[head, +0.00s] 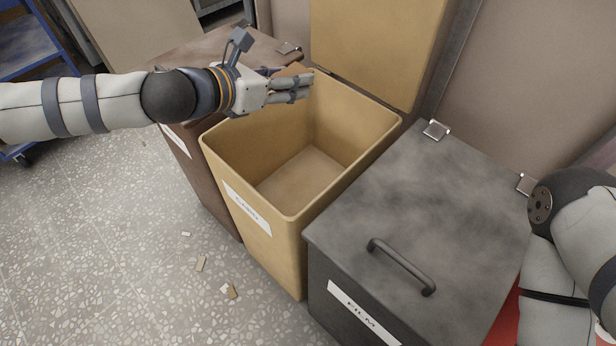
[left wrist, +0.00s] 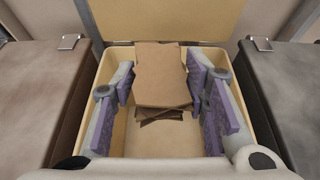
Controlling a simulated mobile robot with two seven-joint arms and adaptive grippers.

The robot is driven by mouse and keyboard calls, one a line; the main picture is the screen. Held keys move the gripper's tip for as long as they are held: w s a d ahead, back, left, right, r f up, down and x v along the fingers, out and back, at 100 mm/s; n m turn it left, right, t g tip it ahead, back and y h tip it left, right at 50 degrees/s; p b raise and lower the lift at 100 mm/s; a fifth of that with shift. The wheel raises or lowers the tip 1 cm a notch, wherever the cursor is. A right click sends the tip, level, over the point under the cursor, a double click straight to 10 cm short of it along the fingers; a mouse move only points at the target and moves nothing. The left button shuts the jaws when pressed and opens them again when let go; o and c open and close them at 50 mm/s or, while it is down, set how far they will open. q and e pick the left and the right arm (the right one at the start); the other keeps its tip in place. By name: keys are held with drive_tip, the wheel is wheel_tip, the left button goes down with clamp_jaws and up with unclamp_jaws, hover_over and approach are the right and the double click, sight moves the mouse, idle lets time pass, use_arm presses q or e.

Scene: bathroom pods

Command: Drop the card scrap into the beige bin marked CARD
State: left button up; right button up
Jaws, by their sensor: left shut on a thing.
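The beige bin (head: 262,219) with a white label, its lettering small but reading like CARD, stands open with its lid raised behind it. Its floor looks bare in the head view. My left gripper (head: 300,89) is over the back left part of the bin's opening. It is shut on the card scrap (left wrist: 163,75), a brown stack of flat, uneven pieces between the two fingers in the left wrist view. In the head view only a brown edge of the scrap (head: 292,70) shows; the fingers hide the rest. My right gripper is out of view.
A dark grey bin (head: 420,210) marked FILM, lid closed, stands directly right of the beige bin. A brown closed bin (head: 205,185) stands to its left. Small scraps (head: 230,291) lie on the speckled floor in front. A blue cart (head: 35,45) is at the upper left.

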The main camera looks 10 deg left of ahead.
use_arm(q)
drive_tip(key=shift+w+f, duration=0.1)
drive_tip(key=shift+w, duration=0.25)
drive_tip(key=shift+f, duration=0.2)
drive_tip(key=f+b, duration=0.4)
drive_tip(key=f, duration=0.1)
drive_tip(key=shift+s+f, duration=0.1)
drive_tip(key=shift+s, duration=0.15)
drive_tip(key=o, duration=1.1)
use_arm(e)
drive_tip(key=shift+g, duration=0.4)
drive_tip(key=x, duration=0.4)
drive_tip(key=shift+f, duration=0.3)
use_arm(q)
drive_tip(key=shift+o, duration=0.2)
drive_tip(key=v, duration=1.2)
